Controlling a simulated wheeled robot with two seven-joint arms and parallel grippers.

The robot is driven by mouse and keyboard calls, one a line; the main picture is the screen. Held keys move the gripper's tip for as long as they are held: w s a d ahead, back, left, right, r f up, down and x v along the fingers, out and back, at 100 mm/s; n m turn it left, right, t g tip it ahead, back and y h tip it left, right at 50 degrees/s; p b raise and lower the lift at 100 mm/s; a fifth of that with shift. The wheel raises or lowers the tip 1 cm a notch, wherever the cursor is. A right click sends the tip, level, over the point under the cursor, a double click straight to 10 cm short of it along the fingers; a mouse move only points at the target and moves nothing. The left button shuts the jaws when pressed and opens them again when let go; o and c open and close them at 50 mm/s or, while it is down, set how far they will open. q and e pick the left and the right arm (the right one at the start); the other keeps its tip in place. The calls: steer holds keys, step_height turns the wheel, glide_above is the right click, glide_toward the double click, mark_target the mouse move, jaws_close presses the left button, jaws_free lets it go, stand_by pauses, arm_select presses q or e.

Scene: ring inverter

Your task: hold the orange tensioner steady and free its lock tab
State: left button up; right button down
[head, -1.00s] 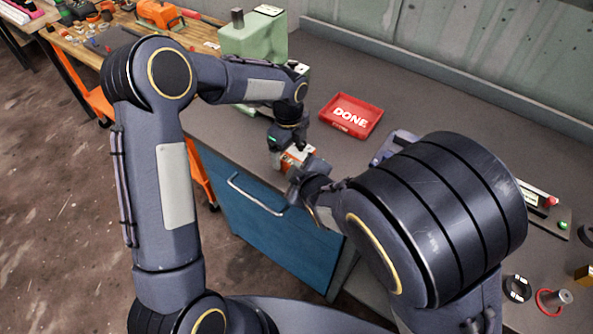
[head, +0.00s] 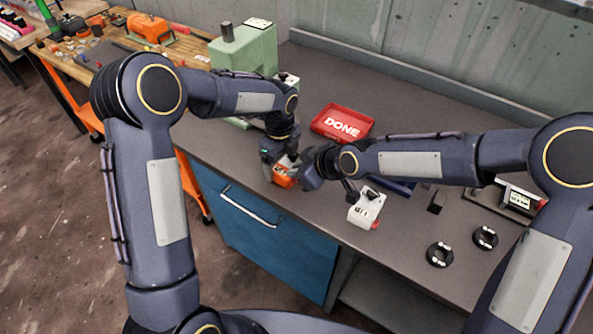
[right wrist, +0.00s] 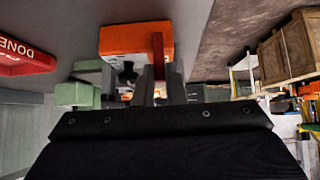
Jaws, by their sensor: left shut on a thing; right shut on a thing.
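The orange tensioner (head: 284,179) is near the front edge of the bench. My left gripper (head: 276,162) is shut on it from above; its fingertips are largely hidden. My right gripper (head: 302,172) reaches it from the right. In the right wrist view the tensioner (right wrist: 125,40) is an orange block with a pale side and a small black knob. A thin red lock tab (right wrist: 158,52) stands at its side, between the fingers of my right gripper (right wrist: 159,78), which is shut on it. I cannot tell whether the tab has shifted in the block.
A red DONE tray (head: 341,122) lies behind the grippers. A green machine (head: 245,50) stands at the back left. A white block with a red part (head: 366,208) and two black rings (head: 439,254) lie to the right.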

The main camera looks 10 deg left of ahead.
arm_select(q)
steer(key=shift+d+r, duration=0.1)
steer(key=shift+d, duration=0.05)
arm_select(e)
steer(key=shift+d+f, duration=0.15)
steer(key=c, duration=1.5)
jaws_free()
steer(key=shift+w, duration=0.1)
steer(key=v, duration=1.2)
steer(key=shift+w, duration=0.1)
arm_select(q)
steer(key=o, duration=1.1)
